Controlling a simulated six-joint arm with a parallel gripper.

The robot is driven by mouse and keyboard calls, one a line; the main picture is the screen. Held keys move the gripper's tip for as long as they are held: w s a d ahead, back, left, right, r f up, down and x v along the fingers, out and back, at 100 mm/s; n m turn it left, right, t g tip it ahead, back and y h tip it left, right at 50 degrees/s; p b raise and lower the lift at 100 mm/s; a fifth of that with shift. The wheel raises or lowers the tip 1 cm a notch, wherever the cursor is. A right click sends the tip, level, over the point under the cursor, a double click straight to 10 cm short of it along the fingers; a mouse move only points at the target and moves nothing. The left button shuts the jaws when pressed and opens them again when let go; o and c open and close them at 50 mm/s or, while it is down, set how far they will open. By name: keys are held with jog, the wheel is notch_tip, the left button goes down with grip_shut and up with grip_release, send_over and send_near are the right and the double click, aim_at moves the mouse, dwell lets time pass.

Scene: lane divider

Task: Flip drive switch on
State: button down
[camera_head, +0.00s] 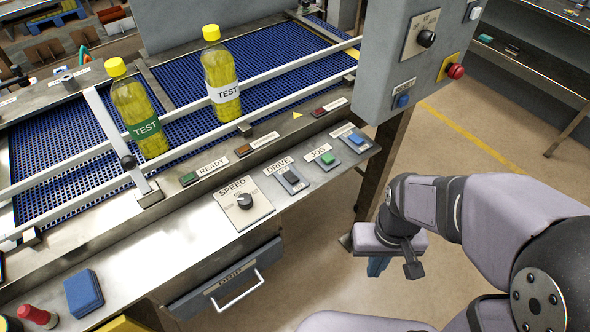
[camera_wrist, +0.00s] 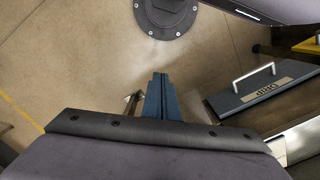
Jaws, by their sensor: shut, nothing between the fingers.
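The drive switch (camera_head: 291,178) is a dark rocker on a grey plate under the DRIVE label, on the sloped metal control panel (camera_head: 180,230) in the head view. Which way the rocker is tipped is too small to tell. My gripper (camera_head: 377,268) hangs low to the right of the panel, apart from the switch, with its blue fingers partly hidden by its body. In the wrist view the fingers (camera_wrist: 159,82) are shut together and empty, pointing over the floor. The switch does not show in the wrist view.
Beside the switch are the SPEED knob (camera_head: 244,201), the green JOG button (camera_head: 327,158) and a blue button (camera_head: 356,139). Two yellow TEST bottles stand on the blue conveyor (camera_head: 180,92). The DRIP drawer (camera_head: 226,281) is below; a grey control box (camera_head: 410,60) rises at right.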

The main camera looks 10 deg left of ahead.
jog(key=w+a+r+n+t+y+p, duration=0.1)
jog(key=w+a+r+n, duration=0.2)
jog(key=w+a+r, duration=0.4)
jog(key=w+a+r+n+t+y+p, duration=0.1)
jog(key=w+a+r+n, duration=0.3)
jog(key=w+a+r, duration=0.4)
jog(key=w+a, duration=0.4)
jog(key=w, duration=0.1)
jog(key=shift+r+n+t+p, duration=0.25)
jog(key=shift+n+t+p, duration=0.05)
jog(key=shift+p, duration=0.1)
jog(key=shift+f, duration=0.1)
jog(key=p, duration=0.4)
send_over(294, 179)
jog(key=f, duration=1.2)
jog(key=shift+s+d, duration=0.25)
jog(key=shift+s, duration=0.1)
jog(key=shift+f, duration=0.8)
